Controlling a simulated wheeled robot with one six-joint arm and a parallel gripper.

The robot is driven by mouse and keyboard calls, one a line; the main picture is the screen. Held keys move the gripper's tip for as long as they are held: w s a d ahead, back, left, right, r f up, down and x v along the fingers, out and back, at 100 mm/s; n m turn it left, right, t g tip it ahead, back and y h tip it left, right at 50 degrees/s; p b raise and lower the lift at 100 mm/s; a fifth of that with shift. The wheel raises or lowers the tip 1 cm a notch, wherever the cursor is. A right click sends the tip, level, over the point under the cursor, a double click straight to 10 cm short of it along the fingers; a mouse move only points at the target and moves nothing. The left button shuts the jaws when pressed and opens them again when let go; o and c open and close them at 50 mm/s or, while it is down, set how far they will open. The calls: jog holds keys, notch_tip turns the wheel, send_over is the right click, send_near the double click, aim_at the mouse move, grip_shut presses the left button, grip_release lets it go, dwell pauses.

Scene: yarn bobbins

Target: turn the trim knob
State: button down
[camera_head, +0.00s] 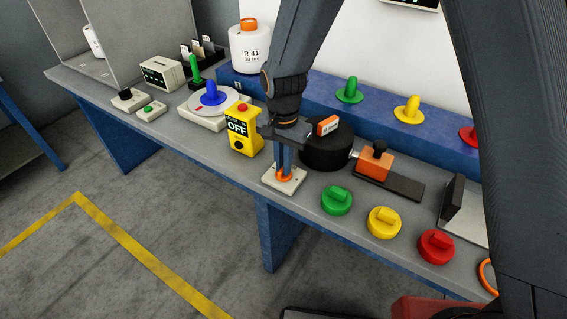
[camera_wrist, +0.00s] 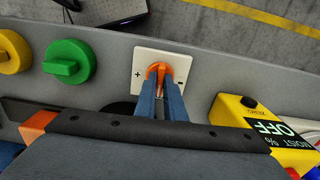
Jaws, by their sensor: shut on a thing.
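The trim knob (camera_wrist: 153,71) is orange and sits on a square white plate with plus and minus marks (camera_wrist: 143,56). In the head view the plate (camera_head: 290,187) lies near the front edge of the bench, with the orange knob (camera_head: 284,178) on it. My gripper (camera_wrist: 160,84) points down over the plate, its two blue fingers shut on the knob from both sides. In the head view my gripper (camera_head: 284,168) stands upright above the knob. The fingers hide part of the knob.
A yellow box reading OFF (camera_head: 243,132) stands close on the left. A black round object (camera_head: 325,152) is behind. Green (camera_head: 337,201), yellow (camera_head: 384,222) and red (camera_head: 436,246) knobbed discs lie to the right along the bench (camera_head: 220,156). An orange block (camera_head: 375,165) stands farther right.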

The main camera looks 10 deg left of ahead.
jog(key=n, duration=0.5)
jog(key=shift+n, duration=2.2)
jog(key=c, duration=1.8)
grip_release()
jog(key=shift+c, duration=0.2)
jog(key=shift+r, duration=0.1)
jog(key=shift+r+b, duration=1.2)
jog(key=shift+r, duration=2.65)
